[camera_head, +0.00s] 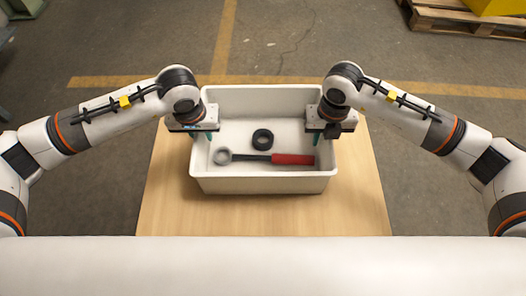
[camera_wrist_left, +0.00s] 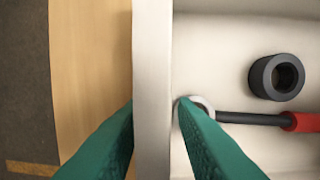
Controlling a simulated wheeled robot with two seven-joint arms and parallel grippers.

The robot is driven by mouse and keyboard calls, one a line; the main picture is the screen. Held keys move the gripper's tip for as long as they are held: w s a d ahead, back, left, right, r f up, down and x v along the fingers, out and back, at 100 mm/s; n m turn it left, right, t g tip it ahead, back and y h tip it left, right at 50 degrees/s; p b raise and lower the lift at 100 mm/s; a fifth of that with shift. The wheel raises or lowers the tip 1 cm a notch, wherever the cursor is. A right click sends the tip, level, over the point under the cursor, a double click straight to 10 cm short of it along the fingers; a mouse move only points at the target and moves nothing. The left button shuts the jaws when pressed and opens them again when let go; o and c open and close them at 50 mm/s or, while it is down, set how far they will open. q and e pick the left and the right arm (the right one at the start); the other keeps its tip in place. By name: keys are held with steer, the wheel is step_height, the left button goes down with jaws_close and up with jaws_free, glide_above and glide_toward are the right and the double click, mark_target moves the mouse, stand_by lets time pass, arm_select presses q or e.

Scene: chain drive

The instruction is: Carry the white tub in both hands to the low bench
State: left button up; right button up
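The white tub (camera_head: 262,185) stands on a light wooden surface. My left gripper (camera_head: 201,137) is at its left wall, pointing down. In the left wrist view, the green fingers of this gripper (camera_wrist_left: 156,105) straddle the tub's wall (camera_wrist_left: 152,60). One finger is outside and one inside, with a narrow gap beside the inner finger, so it looks open around the wall. My right gripper (camera_head: 325,137) is at the right wall, with a green finger inside the tub; its outer side is mostly hidden. No low bench can be made out for certain.
In the tub lie a black ring (camera_head: 262,139) and a wrench-like tool with a red handle (camera_head: 293,159). The wooden top (camera_head: 262,218) is bare around the tub. A pallet (camera_head: 470,22) with a yellow item is at the back right. Yellow lines cross the grey floor.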

arm_select(q)
steer(key=shift+r, duration=0.1)
steer(key=r, duration=0.3)
steer(key=s+r, duration=0.1)
steer(key=r, duration=0.7)
steer(key=shift+s+r, duration=0.25)
steer(key=shift+s, duration=0.1)
arm_select(e)
steer(key=shift+r, duration=0.35)
step_height(320, 180, up, 11)
steer(key=shift+r, duration=0.2)
